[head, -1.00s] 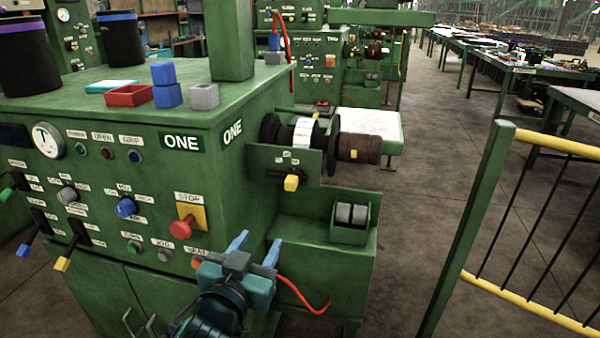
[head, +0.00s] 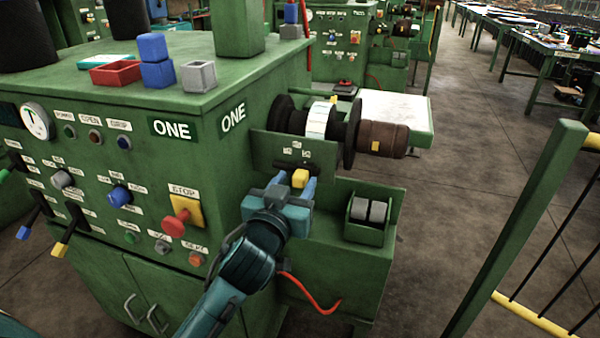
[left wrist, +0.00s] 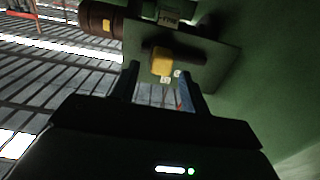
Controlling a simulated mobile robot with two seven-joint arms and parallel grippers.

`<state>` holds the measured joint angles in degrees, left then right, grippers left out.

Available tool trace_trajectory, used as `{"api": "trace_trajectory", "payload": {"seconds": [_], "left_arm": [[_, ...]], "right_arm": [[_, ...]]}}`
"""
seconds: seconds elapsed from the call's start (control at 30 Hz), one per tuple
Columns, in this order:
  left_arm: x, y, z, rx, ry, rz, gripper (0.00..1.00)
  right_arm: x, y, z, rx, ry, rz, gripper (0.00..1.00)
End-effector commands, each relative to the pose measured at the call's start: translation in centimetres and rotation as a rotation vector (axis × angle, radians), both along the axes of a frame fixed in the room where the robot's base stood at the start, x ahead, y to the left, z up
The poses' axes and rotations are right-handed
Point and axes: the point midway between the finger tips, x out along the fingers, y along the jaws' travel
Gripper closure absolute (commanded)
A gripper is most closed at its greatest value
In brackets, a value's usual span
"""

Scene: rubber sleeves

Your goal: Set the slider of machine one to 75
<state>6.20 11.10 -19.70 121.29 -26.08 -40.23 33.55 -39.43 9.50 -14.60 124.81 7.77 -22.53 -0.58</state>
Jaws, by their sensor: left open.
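Machine one (head: 172,130) is the green cabinet marked ONE. Its slider has a yellow knob (head: 300,178) on a dark slot, on a green plate (head: 275,148) below the spool at the machine's right side. My left gripper (head: 296,188) is open, with its blue fingers at the knob. In the left wrist view the yellow knob (left wrist: 161,62) shows just beyond and between the fingertips; I cannot tell whether they touch it. The scale value cannot be read. My right gripper is not in view.
The spool (head: 318,122) with dark flanges and a brown roll (head: 383,138) sit above the slider. A green box with grey rollers (head: 368,216) stands to the right. A red hose (head: 318,305) hangs below. A railing post (head: 520,225) stands at the right.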

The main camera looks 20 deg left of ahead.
Motion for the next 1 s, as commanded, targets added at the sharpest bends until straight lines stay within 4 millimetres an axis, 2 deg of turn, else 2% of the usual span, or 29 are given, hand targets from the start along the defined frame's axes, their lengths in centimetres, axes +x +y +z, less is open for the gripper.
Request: {"api": "trace_trajectory", "payload": {"seconds": [0.1,0.23,0.6,1.0], "left_arm": [[1.9,-0.1,0.1,0.001,0.000,0.000,0.55],[3.0,-0.1,0.0,0.001,0.000,0.000,0.55],[3.5,-0.1,0.0,0.000,0.000,-0.001,0.55],[3.4,-0.1,0.0,0.000,0.000,0.000,0.88]], "right_arm": [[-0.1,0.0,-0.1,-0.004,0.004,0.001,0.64],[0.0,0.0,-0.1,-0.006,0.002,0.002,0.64],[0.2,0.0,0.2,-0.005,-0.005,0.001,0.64],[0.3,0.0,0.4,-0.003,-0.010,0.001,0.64]]}}
